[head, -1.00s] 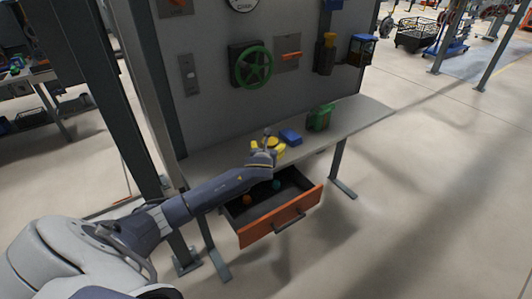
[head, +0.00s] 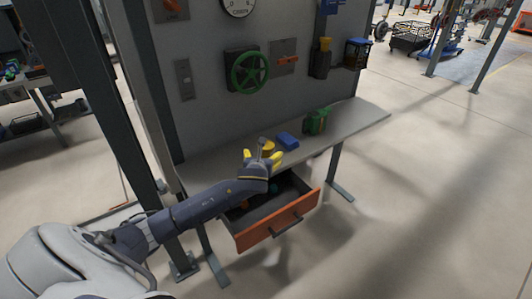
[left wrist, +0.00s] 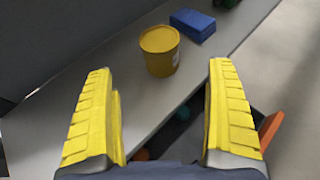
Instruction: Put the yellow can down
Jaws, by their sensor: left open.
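The yellow can (left wrist: 160,54) stands upright on the grey bench top in the left wrist view. It also shows in the head view (head: 267,146), partly hidden behind my left gripper. My left gripper (head: 262,158) is open and empty, with its yellow fingers apart; in the left wrist view (left wrist: 162,108) the can is beyond the fingertips and between their lines, not touching them. My right gripper is not in either view.
A blue block (head: 287,139) lies beside the can, with a green object (head: 316,121) farther right on the bench (head: 352,116). An open drawer with an orange front (head: 278,220) sticks out below the bench. A green valve wheel (head: 249,71) is on the panel behind.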

